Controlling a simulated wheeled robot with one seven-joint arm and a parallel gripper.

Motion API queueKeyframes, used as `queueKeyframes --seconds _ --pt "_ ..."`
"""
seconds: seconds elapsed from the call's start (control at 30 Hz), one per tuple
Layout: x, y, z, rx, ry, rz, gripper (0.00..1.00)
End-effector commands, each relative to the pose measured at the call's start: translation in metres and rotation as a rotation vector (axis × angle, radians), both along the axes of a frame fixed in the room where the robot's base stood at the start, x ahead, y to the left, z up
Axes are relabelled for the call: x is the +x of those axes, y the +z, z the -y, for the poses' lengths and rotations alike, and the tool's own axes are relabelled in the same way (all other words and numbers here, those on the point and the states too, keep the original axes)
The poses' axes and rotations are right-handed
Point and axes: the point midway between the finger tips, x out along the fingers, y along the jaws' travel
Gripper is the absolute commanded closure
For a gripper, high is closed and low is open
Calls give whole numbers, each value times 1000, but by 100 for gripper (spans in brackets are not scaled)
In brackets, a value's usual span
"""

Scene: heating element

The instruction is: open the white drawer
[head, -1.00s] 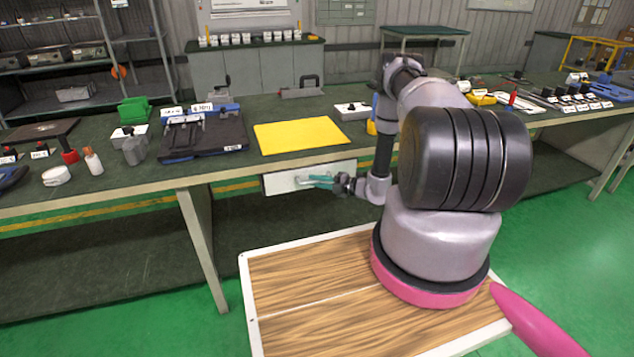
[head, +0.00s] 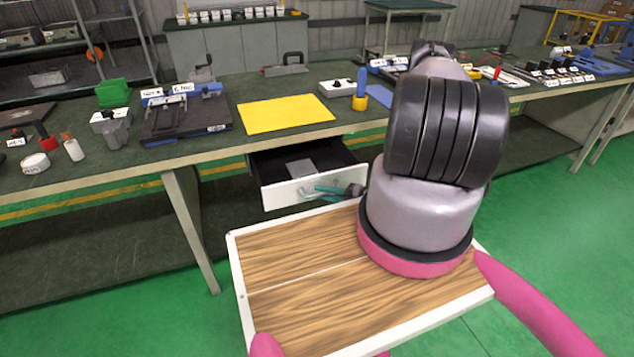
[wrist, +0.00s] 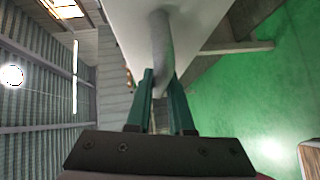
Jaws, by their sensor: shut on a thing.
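The white drawer (head: 283,195) under the workbench is pulled out, and its dark inside shows in the head view. A grey flat thing (head: 302,168) lies inside it. My gripper (head: 318,190) is at the drawer's front, with its teal fingers at the handle. In the wrist view the two green fingers of my gripper (wrist: 160,98) are shut on the grey curved handle (wrist: 162,45), which stands out from the white drawer front (wrist: 120,30).
The workbench (head: 290,140) runs above the drawer, with a yellow mat (head: 285,113), a black-and-blue device (head: 187,117) and small items on top. My wood-topped base stands close in front of the drawer. Green floor (head: 560,240) is free at the right.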

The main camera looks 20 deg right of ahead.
Motion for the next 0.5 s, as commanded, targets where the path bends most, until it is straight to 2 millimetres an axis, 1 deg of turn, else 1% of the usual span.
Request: queueKeyframes --seconds 0.03,0.2,0.33,0.5 --pt "-8 0 2 2 -4 -3 100" --pt "-25 0 1 0 -4 -1 100" --pt "-31 0 1 -1 -3 1 100" --pt "-33 0 2 -2 -3 0 100"
